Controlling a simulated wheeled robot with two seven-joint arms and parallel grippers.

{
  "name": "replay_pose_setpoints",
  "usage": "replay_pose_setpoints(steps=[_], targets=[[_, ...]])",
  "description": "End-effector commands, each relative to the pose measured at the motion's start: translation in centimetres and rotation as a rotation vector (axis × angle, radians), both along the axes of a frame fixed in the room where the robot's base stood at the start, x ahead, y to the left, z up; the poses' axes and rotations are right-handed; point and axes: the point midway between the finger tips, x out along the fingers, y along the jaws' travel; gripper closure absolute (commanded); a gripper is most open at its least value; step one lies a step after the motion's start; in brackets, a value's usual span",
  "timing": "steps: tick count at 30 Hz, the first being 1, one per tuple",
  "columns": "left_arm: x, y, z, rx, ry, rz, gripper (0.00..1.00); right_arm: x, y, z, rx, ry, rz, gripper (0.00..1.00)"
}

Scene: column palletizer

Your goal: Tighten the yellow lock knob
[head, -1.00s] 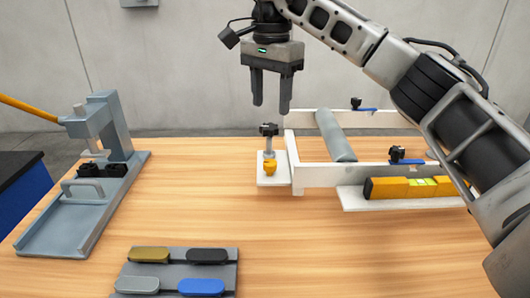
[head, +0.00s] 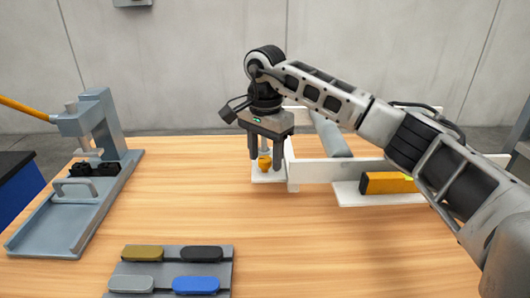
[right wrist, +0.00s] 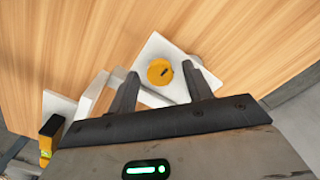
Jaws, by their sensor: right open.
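The yellow lock knob (head: 264,163) sits low on a post on a small white plate (head: 262,178) at the left end of a white frame. My right gripper (head: 265,164) is open and points down over the plate, its two fingers seen either side of the post. In the right wrist view the yellow knob (right wrist: 160,72) shows from above with a dark mark on it, just beyond and between the open fingertips (right wrist: 163,83). I cannot tell whether the fingers touch it. The black knob atop the post is hidden by the gripper. My left gripper is not in view.
The white frame (head: 330,172) with a grey roller (head: 329,135) and a yellow spirit level (head: 388,183) stands right of the knob. A grey lever press (head: 102,130) stands left. A grey tray (head: 170,268) with coloured pieces lies in front. The middle table is clear.

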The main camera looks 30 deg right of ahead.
Motion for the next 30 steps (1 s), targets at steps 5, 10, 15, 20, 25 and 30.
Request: replay_pose_setpoints(steps=[5,10,15,20,25,30], targets=[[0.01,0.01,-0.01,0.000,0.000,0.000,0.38,-0.01,0.00,0.01,0.000,0.001,0.000,0.69],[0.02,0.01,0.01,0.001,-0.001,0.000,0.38,-0.01,0.00,0.03,0.000,0.001,0.000,0.95],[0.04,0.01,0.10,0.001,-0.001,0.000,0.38,-0.02,-0.01,0.06,0.000,0.001,-0.010,0.94],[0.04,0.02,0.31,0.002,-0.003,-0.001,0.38,-0.01,-0.02,0.13,-0.001,0.002,-0.055,0.94],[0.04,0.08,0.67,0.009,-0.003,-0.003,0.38,-0.02,-0.03,0.18,-0.002,0.002,-0.154,0.94],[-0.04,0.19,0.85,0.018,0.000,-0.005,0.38,-0.01,0.00,0.23,0.000,0.001,-0.298,0.94]])
